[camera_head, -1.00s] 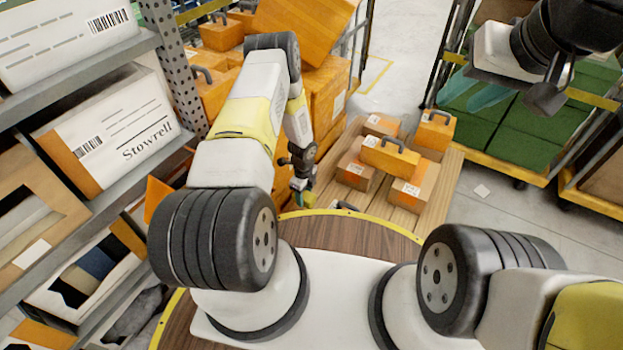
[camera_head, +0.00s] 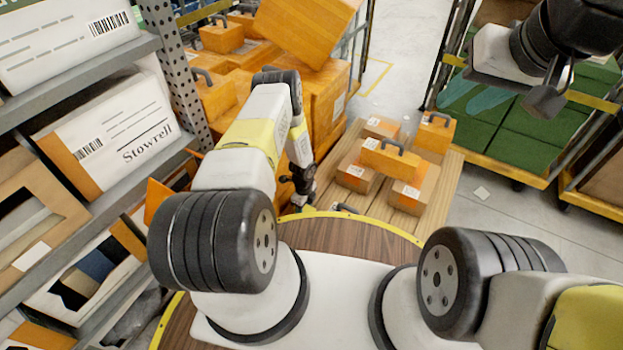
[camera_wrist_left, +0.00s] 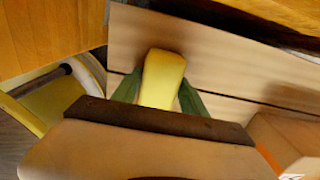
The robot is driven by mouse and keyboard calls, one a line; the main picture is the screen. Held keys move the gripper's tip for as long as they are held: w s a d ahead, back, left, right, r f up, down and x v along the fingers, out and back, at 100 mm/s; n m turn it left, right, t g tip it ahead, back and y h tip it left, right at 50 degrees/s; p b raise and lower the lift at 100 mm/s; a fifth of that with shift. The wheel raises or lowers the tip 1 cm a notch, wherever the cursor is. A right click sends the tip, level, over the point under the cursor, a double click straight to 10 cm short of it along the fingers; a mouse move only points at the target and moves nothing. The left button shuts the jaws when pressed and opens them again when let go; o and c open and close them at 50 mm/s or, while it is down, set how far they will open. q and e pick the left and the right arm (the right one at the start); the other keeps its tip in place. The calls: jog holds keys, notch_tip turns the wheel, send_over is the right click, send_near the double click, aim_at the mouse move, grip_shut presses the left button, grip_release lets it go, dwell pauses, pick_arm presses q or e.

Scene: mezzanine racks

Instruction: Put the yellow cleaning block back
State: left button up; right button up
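The yellow cleaning block (camera_wrist_left: 163,78) shows in the left wrist view between the two green fingers of my left gripper (camera_wrist_left: 160,88), which touch or nearly touch its sides. It stands out past the fingertips, over pale wooden boards.
The pallet (camera_head: 432,205) carries several orange boxes (camera_head: 390,158), some with handles. Large orange crates (camera_head: 325,95) stand behind my left arm. A shelf rack with white Stowrell boxes (camera_head: 105,135) is at the left. Carts with green crates (camera_head: 540,125) stand right. Bare floor lies between.

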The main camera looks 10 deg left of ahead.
pick_arm(q)
jog(key=shift+o, duration=1.3)
jog(key=shift+r, duration=0.15)
